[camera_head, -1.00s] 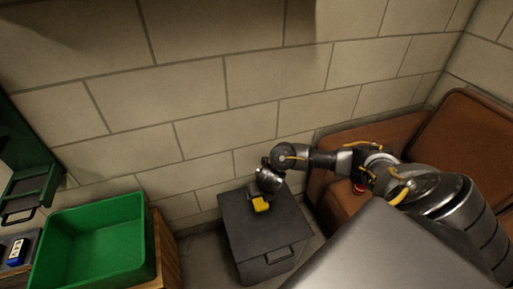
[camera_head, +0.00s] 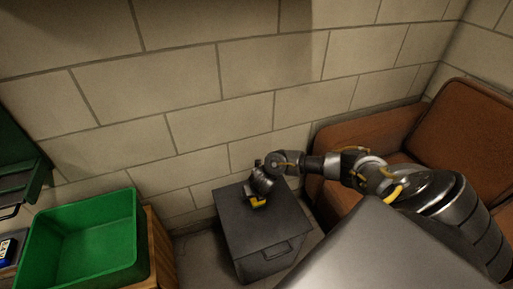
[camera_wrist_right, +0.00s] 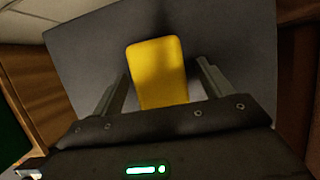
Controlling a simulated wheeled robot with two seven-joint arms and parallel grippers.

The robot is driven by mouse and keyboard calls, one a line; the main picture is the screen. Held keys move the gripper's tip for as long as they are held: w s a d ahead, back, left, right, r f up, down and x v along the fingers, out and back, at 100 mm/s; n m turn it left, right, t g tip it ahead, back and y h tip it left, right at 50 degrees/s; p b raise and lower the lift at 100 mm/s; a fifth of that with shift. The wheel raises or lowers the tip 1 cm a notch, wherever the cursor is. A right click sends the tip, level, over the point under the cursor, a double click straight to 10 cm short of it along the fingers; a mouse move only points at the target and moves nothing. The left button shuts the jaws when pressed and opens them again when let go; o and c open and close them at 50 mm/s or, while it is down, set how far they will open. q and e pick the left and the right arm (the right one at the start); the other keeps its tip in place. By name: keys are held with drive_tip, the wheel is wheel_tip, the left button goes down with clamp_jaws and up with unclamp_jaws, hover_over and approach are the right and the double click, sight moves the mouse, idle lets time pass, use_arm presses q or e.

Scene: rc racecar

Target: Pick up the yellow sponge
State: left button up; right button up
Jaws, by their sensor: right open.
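The yellow sponge (camera_wrist_right: 158,72) lies on the dark top of a small grey cabinet. It also shows in the head view (camera_head: 257,202), partly hidden by my right gripper. My right gripper (camera_head: 258,192) reaches down over the cabinet top, right at the sponge. In the right wrist view my right gripper (camera_wrist_right: 163,77) is open, with one finger on each side of the sponge and a gap to each. The near end of the sponge is hidden by the gripper body. My left gripper is not in view.
The grey cabinet (camera_head: 257,238) stands against a pale block wall. A green bin (camera_head: 85,245) sits on a wooden stand at the left. A brown leather couch (camera_head: 365,133) is at the right, beneath and behind my right arm. Part of the cabinet top around the sponge is bare.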

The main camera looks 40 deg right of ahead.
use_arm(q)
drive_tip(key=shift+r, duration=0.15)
use_arm(e)
drive_tip(key=c, duration=1.1)
drive_tip(key=shift+o, duration=0.2)
